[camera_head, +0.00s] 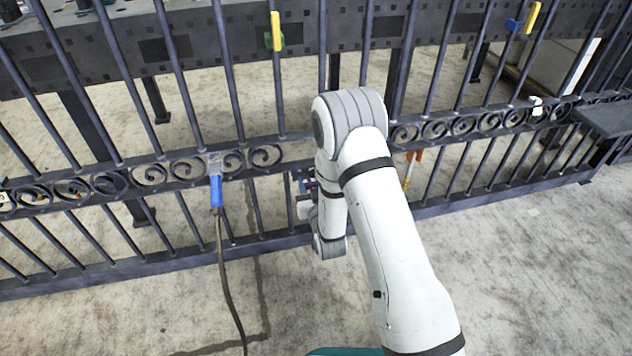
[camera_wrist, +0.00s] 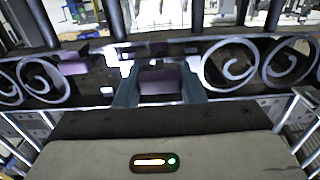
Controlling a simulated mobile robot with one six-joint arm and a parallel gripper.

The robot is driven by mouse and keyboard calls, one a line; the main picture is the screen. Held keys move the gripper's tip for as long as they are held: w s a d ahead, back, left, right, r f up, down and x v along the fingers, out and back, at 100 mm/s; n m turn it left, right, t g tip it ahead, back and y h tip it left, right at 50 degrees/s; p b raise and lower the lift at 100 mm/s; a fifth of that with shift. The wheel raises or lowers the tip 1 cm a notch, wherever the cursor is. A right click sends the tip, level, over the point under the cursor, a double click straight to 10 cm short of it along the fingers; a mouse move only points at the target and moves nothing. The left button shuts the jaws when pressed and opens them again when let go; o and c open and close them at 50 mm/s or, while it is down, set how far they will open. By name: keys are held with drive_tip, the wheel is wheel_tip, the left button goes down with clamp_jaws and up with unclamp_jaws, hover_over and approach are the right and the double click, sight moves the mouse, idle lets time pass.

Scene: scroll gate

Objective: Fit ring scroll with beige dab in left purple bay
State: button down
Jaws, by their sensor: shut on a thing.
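My gripper (camera_wrist: 160,88) is up against the gate's scroll band, its two fingers shut on a dark, purplish piece (camera_wrist: 160,76). I take it to be the ring scroll, but its ring shape and beige dab cannot be made out. Purple patches (camera_wrist: 74,67) show on the band just left of the fingers, which may be a purple bay. In the head view my arm hides most of the gripper and this part of the band. A little purple (camera_head: 311,185) shows beside my wrist. I cannot tell whether the piece is seated.
The dark gate's scroll band (camera_head: 185,168) runs across, with fitted scrolls on both sides of my arm. A blue-handled clamp with a cable (camera_head: 215,190) hangs left. An orange-handled tool (camera_head: 414,157) is right. Yellow clamps (camera_head: 276,30) sit higher. A dark table (camera_head: 606,120) stands far right.

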drive_tip(key=c, duration=0.9)
unclamp_jaws()
drive_tip(key=shift+w, duration=0.1)
drive_tip(key=p+v, duration=0.2)
drive_tip(key=v, duration=0.5)
drive_tip(key=shift+s+d, duration=0.2)
drive_tip(key=shift+s, duration=0.2)
drive_tip(key=shift+r, duration=0.1)
